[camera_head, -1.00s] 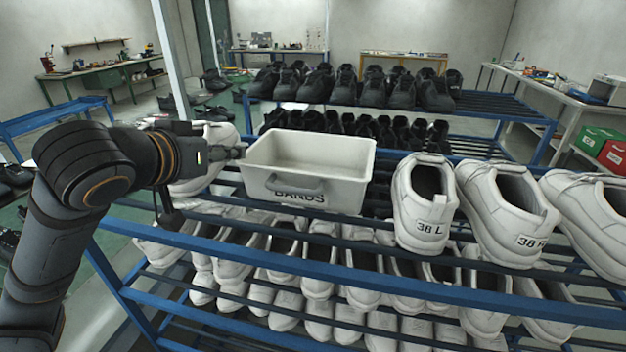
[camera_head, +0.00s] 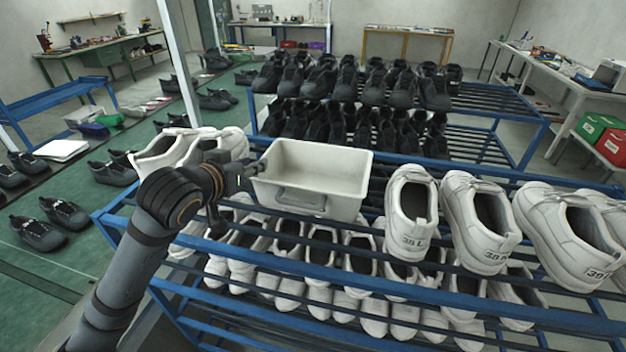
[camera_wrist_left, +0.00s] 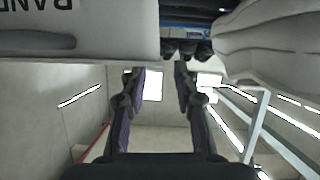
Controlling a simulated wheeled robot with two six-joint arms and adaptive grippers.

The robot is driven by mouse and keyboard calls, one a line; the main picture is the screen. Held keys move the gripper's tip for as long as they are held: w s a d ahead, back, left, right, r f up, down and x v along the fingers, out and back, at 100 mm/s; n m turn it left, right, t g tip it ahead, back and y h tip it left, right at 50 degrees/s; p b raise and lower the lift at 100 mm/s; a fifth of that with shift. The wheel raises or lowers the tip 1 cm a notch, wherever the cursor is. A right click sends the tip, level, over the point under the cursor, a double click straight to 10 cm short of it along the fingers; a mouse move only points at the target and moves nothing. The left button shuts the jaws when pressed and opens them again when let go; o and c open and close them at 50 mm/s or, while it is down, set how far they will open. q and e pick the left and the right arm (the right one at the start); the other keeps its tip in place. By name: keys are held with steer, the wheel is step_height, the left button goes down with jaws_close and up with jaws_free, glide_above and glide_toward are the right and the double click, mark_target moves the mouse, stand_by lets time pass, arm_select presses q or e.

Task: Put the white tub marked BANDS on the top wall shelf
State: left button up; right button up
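The white tub (camera_head: 335,208) stands open and looks empty on the top tier of the blue shoe rack, with its handle facing me. Part of its BANDS lettering shows on the tub front (camera_wrist_left: 85,28) in the left wrist view. My left gripper (camera_head: 249,174) is at the tub's left rim; whether it touches is unclear. In the wrist view, the fingers (camera_wrist_left: 160,72) are apart, with a gap between them and the tub's edge just beyond the tips. A wall shelf (camera_head: 92,17) shows on the far left wall. My right gripper is out of view.
White shoes flank the tub: one group (camera_head: 190,148) at left, a shoe marked 38 L (camera_head: 411,215) close at right. A rack of black shoes (camera_head: 350,85) stands behind. Green floor (camera_head: 60,270) with scattered shoes lies left. A workbench (camera_head: 105,65) stands below the wall shelf.

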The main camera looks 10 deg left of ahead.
mark_target(265, 157)
arm_select(q)
steer(key=x, duration=0.1)
steer(key=p+x, duration=0.2)
steer(key=x, duration=0.1)
steer(key=shift+w+d+r, duration=0.15)
steer(key=shift+d+r, duration=0.1)
steer(key=shift+w+f, duration=0.25)
steer(key=shift+w, duration=0.15)
steer(key=shift+a, duration=0.1)
steer(key=shift+c, duration=1.2)
jaws_close()
